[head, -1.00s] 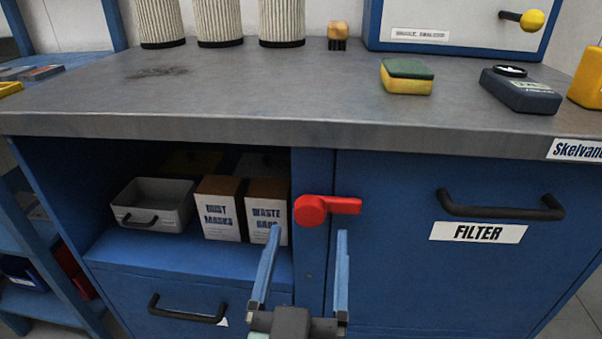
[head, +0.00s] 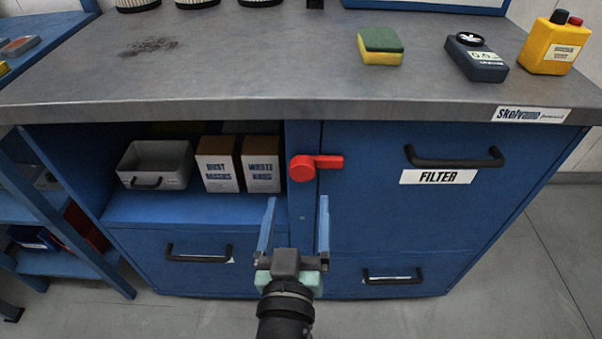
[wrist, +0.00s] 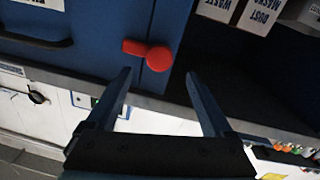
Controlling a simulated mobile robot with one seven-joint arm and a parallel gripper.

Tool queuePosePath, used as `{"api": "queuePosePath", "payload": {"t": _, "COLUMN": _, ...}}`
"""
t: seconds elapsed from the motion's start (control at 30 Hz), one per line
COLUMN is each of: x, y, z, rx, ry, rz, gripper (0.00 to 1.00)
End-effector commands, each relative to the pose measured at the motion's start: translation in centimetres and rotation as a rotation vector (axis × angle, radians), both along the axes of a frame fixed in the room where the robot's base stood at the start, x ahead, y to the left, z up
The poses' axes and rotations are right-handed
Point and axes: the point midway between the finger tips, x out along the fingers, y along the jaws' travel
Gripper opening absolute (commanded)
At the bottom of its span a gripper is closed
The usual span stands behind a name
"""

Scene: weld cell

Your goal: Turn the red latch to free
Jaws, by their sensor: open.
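The red latch (head: 303,167) is a round knob with a bar that points right, level, across the edge of the blue FILTER door (head: 367,220). My gripper (head: 296,205) is open and empty, with its two blue fingers pointing up, just below the latch in the head view. In the wrist view the latch (wrist: 157,58) lies beyond and between the fingertips of my gripper (wrist: 157,75), its bar pointing left there. The fingers look apart from the latch; the exact distance cannot be told.
A black door handle (head: 455,158) sits right of the latch. An open shelf at left holds a grey bin (head: 155,165) and two boxes (head: 218,165). Above, the grey worktop (head: 240,70) overhangs, with a sponge (head: 380,45) and a yellow bottle (head: 551,48) on it.

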Motion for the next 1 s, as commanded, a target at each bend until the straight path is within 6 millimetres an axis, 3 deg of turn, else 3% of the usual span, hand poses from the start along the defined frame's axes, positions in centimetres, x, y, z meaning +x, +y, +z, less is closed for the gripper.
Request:
{"api": "queuePosePath", "payload": {"t": 0.2, "x": 3.8, "y": -0.2, "z": 0.2, "rx": 0.002, "ry": -0.002, "rz": 0.001, "gripper": 0.86}}
{"api": "queuePosePath", "payload": {"t": 0.4, "x": 6.1, "y": -0.5, "z": 0.1, "rx": 0.001, "ry": -0.001, "rz": -0.001, "gripper": 0.86}}
{"api": "queuePosePath", "payload": {"t": 0.83, "x": 7.0, "y": -0.6, "z": 0.0, "rx": 0.0, "ry": 0.0, "rz": 0.0, "gripper": 0.86}}
{"api": "queuePosePath", "payload": {"t": 0.87, "x": 7.0, "y": -0.6, "z": 0.0, "rx": 0.0, "ry": 0.0, "rz": 0.0, "gripper": 0.84}}
{"api": "queuePosePath", "payload": {"t": 1.0, "x": 7.0, "y": -0.6, "z": 0.0, "rx": 0.0, "ry": 0.0, "rz": 0.0, "gripper": 0.59}}
